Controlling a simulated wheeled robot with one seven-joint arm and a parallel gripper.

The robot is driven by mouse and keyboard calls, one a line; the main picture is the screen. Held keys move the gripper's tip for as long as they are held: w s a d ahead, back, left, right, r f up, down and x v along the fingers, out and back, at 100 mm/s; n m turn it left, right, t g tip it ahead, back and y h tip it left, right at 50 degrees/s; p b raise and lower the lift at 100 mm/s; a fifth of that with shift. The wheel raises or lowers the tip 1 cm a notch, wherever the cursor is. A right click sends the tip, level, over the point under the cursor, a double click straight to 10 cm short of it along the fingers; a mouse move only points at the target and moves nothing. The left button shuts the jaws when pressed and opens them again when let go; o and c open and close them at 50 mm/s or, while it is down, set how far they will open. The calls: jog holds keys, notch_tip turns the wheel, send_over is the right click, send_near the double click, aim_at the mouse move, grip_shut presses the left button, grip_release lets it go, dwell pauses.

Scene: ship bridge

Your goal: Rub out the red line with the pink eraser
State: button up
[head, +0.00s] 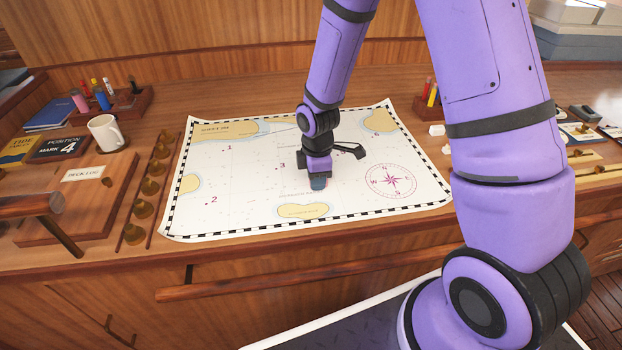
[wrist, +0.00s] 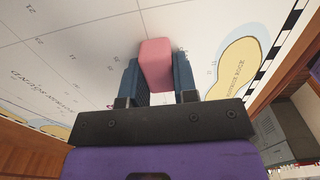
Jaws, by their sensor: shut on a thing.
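The pink eraser (wrist: 157,63) is a rounded block, held between the two blue-grey fingers of my gripper (wrist: 157,82) in the wrist view. In the head view my gripper (head: 318,183) points down over the lower middle of the white chart (head: 240,180), just above a yellow island patch. The eraser is hidden there by the fingers. Its far end is at or very near the chart; I cannot tell whether it touches. I cannot make out the red line in either view; the gripper and eraser may cover it.
A row of brass weights (head: 145,188), a wooden board (head: 80,195) and a white mug (head: 106,132) stand left of the chart. A pen holder (head: 433,105) and small white blocks (head: 436,130) are at its right. A wooden rail (head: 300,276) runs along the desk front.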

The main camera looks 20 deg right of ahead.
aim_at(281, 194)
dwell(0.3)
jog(key=shift+a, duration=1.15)
jog(key=shift+a, duration=0.15)
jog(key=shift+a, duration=1.05)
jog(key=shift+a, duration=1.1)
jog(key=shift+w+a, duration=0.1)
jog(key=shift+a, duration=1.1)
jog(key=shift+a, duration=0.1)
